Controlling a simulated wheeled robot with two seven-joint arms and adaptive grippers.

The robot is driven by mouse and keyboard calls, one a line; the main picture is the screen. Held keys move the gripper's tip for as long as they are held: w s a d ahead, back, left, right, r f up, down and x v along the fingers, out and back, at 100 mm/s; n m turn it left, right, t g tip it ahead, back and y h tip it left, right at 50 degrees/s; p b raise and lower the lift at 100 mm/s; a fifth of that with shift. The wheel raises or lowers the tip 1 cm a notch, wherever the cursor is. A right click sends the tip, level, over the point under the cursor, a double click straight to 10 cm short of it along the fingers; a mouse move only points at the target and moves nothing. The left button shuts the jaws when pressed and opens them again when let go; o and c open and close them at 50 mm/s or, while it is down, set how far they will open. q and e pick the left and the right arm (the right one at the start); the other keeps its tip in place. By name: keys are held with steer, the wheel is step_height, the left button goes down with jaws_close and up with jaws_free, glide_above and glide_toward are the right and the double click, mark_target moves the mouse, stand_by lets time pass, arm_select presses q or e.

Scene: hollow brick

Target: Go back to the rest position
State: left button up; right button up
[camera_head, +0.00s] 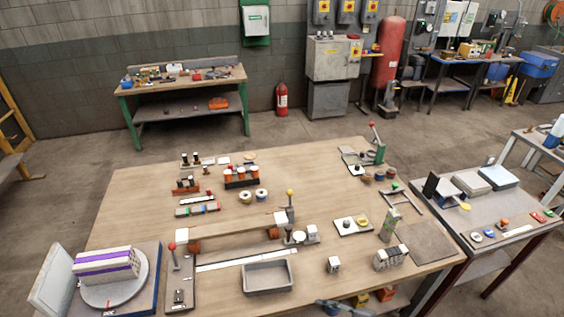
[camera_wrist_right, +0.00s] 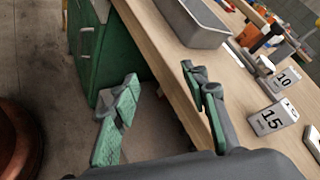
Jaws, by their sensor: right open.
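My right gripper (camera_head: 345,304) shows at the bottom edge of the head view, at the front edge of the wooden table (camera_head: 130,215). In the right wrist view, its two green-grey fingers (camera_wrist_right: 160,75) stand wide apart with nothing between them. The gap lies over the table's front side, with floor and a green cabinet (camera_wrist_right: 88,45) behind. My left gripper is in neither view. A white block with purple bands (camera_head: 106,266) sits on a round plate at the table's left. A grey block with slots (camera_head: 389,258) stands at the right.
A grey tray (camera_head: 268,290) lies near the front edge; it also shows in the right wrist view (camera_wrist_right: 190,24). Blocks marked 10 (camera_wrist_right: 283,80) and 15 (camera_wrist_right: 270,118) stand nearby. A raised beam (camera_head: 237,231) crosses the table's middle. A side table (camera_head: 490,250) stands at right.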

steer(key=s+d+f+n+g+h, duration=0.2)
steer(key=s+d+f+n+h, duration=0.4)
steer(key=s+d+n, duration=0.45)
steer(key=s+d+r+n+g+h, duration=0.15)
steer(key=s+d+n+h, duration=0.45)
steer(key=s+d, duration=0.65)
steer(key=s+a+f+g, duration=0.1)
steer(key=s+f, duration=0.1)
steer(key=f, duration=1.2)
steer(key=s+a+f, duration=0.1)
steer(key=a+f, duration=0.1)
steer(key=f, duration=1.2)
steer(key=s+f+g, duration=0.1)
steer(key=s+f, duration=1.6)
steer(key=s, duration=0.3)
steer(key=shift+f, duration=0.4)
